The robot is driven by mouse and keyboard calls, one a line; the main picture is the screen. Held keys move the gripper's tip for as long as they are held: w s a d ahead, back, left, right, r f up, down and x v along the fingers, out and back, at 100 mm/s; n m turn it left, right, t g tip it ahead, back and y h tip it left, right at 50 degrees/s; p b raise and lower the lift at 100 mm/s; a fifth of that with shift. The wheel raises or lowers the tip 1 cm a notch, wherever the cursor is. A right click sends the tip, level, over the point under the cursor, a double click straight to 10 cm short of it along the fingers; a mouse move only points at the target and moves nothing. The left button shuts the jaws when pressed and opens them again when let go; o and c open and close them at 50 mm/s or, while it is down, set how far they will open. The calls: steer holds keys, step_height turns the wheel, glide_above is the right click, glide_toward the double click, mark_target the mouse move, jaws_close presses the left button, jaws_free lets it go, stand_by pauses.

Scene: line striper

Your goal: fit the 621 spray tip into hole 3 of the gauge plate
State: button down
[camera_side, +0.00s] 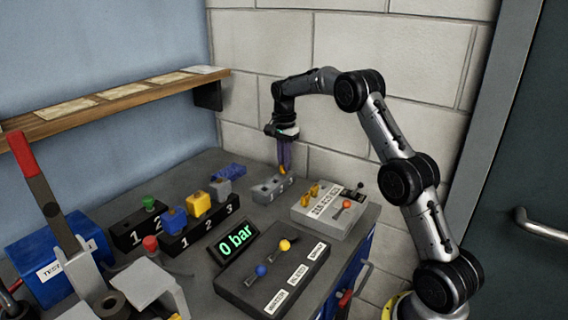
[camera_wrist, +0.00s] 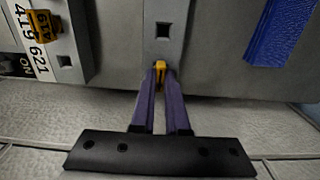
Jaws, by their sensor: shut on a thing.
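My gripper (camera_side: 284,166) points down with its purple fingers shut on a yellow-orange spray tip, the 621 tip (camera_wrist: 160,66). In the side view the tip (camera_side: 283,170) is at the far right end of the grey gauge plate (camera_side: 262,195). In the wrist view the gauge plate (camera_wrist: 177,13) shows a dark square hole (camera_wrist: 163,30) just ahead of the tip. The tip overlaps the plate's near end. Any hole under it is hidden, and I cannot tell whether the tip touches the plate.
A grey tip rack (camera_side: 325,222) with yellow tips stands right of the gauge plate; a square socket (camera_wrist: 65,61) near its 621 label is empty. A blue object (camera_side: 230,171) lies left of the plate. The black 0 bar display (camera_side: 235,242) stands in front.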

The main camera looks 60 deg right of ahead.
steer(key=shift+r, duration=0.45)
steer(key=shift+r, duration=2.45)
steer(key=shift+s+f, duration=0.1)
steer(key=shift+f, duration=0.25)
steer(key=s+r, duration=0.4)
steer(key=s, duration=0.9)
steer(key=shift+s+f, duration=0.15)
steer(key=shift+f, duration=2.45)
steer(key=shift+f, duration=2.15)
steer(key=c, duration=0.8)
jaws_free()
steer(key=shift+c, duration=0.2)
